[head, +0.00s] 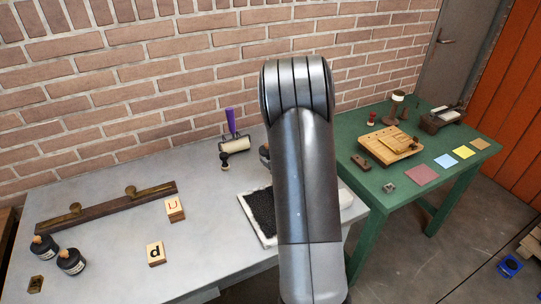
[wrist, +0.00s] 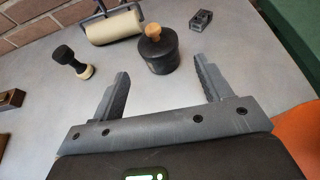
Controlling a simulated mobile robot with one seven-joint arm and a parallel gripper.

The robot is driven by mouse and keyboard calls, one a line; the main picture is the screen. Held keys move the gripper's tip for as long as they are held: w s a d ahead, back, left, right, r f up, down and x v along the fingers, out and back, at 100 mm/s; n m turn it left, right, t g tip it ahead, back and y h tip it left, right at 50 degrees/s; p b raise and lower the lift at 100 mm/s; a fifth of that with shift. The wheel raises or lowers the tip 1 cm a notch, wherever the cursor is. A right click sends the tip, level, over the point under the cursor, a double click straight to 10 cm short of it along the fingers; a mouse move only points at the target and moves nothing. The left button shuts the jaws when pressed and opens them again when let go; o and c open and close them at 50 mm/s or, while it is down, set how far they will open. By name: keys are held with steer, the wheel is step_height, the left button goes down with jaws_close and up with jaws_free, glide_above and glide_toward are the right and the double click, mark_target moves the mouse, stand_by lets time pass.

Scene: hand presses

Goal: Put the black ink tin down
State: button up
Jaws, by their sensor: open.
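A black ink tin (wrist: 158,54) with a wooden knob stands upright on the grey table (wrist: 215,45) in the wrist view. My gripper (wrist: 161,76) is open, its two fingers apart. The tin is just beyond the fingertips, roughly centred between them; I see no finger touching it. In the head view my arm hides my gripper and most of this tin, and only a dark edge of it (head: 264,153) shows. Two similar ink tins (head: 43,247) (head: 70,261) stand at the table's left front.
A roller (wrist: 113,26) and a black stamp with a pale base (wrist: 72,62) are close to the tin. A small dark metal block (wrist: 201,19) lies beyond it. A black-surfaced tray (head: 243,213) and letter blocks (head: 155,253) are on the grey table. A green table (head: 442,185) stands to the right.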

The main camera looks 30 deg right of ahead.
steer(key=shift+v, duration=0.8)
steer(key=s+a+r+n+g+y, duration=0.3)
steer(key=s+a+r+n+y, duration=0.2)
steer(key=a+r+n, duration=0.55)
steer(key=s+a+r+n+g+y, duration=0.2)
steer(key=s+a+r+n+y, duration=0.45)
steer(key=a, duration=0.65)
steer(key=s+r+n+g+h, duration=0.1)
steer(key=s+r+n+h, duration=0.1)
steer(key=s+n+h, duration=0.3)
steer(key=s+d+r+n+g+h, duration=0.1)
steer(key=s+n+h, duration=0.5)
steer(key=s+n, duration=0.8)
steer(key=shift+s+d+r+g, duration=0.25)
steer(key=shift+s+r+g, duration=0.2)
steer(key=shift+s, duration=0.15)
steer(key=shift+o, duration=0.4)
steer(key=shift+w+h, duration=0.1)
steer(key=shift+h, duration=0.15)
